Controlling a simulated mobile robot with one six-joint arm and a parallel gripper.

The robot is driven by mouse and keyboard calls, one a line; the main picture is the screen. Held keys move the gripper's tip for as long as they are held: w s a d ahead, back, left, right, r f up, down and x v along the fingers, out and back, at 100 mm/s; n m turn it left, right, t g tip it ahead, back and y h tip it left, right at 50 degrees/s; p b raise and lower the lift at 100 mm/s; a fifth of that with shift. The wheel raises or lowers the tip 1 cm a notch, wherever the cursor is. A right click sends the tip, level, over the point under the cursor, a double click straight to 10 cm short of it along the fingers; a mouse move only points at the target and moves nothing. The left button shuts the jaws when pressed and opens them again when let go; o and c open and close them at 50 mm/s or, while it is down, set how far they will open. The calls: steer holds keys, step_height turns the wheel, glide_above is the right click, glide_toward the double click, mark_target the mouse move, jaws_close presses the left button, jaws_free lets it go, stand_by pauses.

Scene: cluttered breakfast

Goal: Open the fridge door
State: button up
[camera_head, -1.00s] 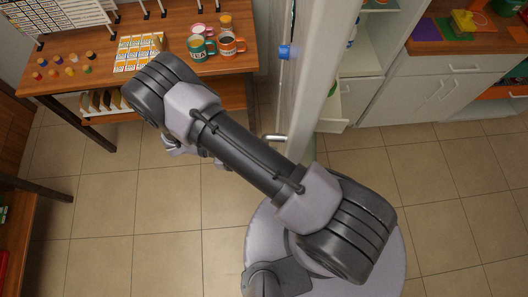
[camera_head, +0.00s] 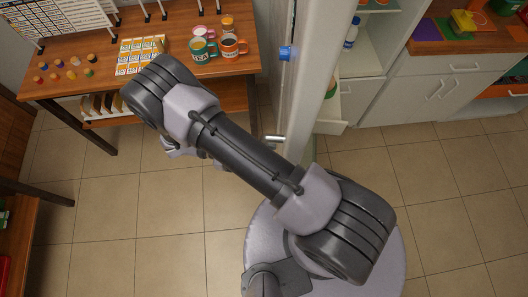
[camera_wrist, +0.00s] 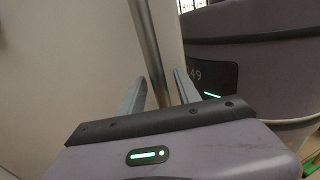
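The fridge door (camera_head: 325,65) is a tall pale panel, seen nearly edge-on in the head view. It stands ajar, with interior shelves (camera_head: 358,62) showing to its right. A metal handle bar (camera_wrist: 148,45) runs between my gripper's fingers (camera_wrist: 160,78) in the wrist view, nearer the left finger. A gap shows between the bar and the right finger, so the gripper looks open around the bar. In the head view the arm hides most of my gripper, and a short metal piece (camera_head: 275,138) shows beside the door's lower end.
A wooden table (camera_head: 85,75) with mugs (camera_head: 203,49), boxes and small jars stands at the upper left. White cabinets (camera_head: 430,95) with a wooden counter stand at the right. A dark-legged piece of furniture (camera_head: 20,215) is at the left edge. The tiled floor (camera_head: 120,215) between is clear.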

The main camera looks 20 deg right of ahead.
steer(key=shift+a, duration=0.1)
steer(key=v, duration=0.7)
steer(key=shift+a, duration=0.2)
steer(key=shift+w, duration=0.1)
